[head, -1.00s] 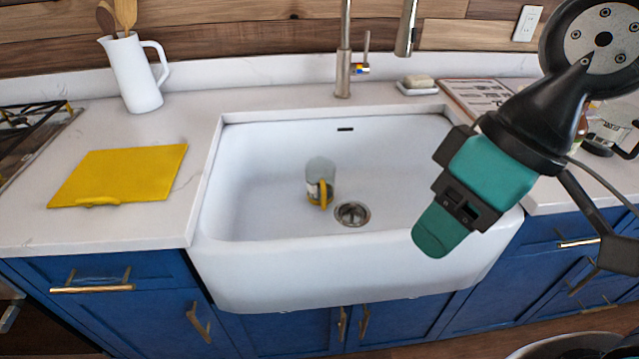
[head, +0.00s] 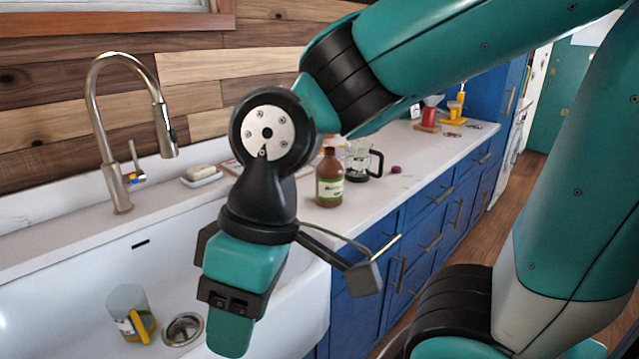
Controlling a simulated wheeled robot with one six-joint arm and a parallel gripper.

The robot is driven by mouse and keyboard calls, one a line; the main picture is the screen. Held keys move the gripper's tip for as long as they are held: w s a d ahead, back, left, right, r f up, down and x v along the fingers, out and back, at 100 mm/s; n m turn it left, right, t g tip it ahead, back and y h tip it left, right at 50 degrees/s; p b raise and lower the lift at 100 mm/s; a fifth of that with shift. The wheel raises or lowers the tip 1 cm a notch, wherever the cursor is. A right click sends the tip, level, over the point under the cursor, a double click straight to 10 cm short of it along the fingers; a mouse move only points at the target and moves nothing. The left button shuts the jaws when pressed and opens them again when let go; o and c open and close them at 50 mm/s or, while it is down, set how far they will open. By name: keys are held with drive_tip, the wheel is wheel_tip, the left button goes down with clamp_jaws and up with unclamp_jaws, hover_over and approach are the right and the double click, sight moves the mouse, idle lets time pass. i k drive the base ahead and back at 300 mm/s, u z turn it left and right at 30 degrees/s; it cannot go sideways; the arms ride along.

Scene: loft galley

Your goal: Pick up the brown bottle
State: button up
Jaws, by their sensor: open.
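The brown bottle (head: 330,180) stands upright on the white counter to the right of the sink. It has a cream and green label and a dark cap. My gripper (head: 232,325) is in front of the sink's right side, to the left of and nearer than the bottle. It points downward, apart from the bottle, and is open. I see no object in it. Part of the gripper's far side is hidden by its own body.
A glass carafe with a black handle (head: 376,161) stands just right of the bottle. The sink (head: 60,290) holds a clear cup with a yellow handle (head: 128,312). A faucet (head: 110,150) and a soap dish (head: 201,179) are behind.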

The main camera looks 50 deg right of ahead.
sight(329, 173)
drive_tip(key=z, duration=0.15)
drive_tip(key=i, duration=0.4)
drive_tip(key=z, duration=1.6)
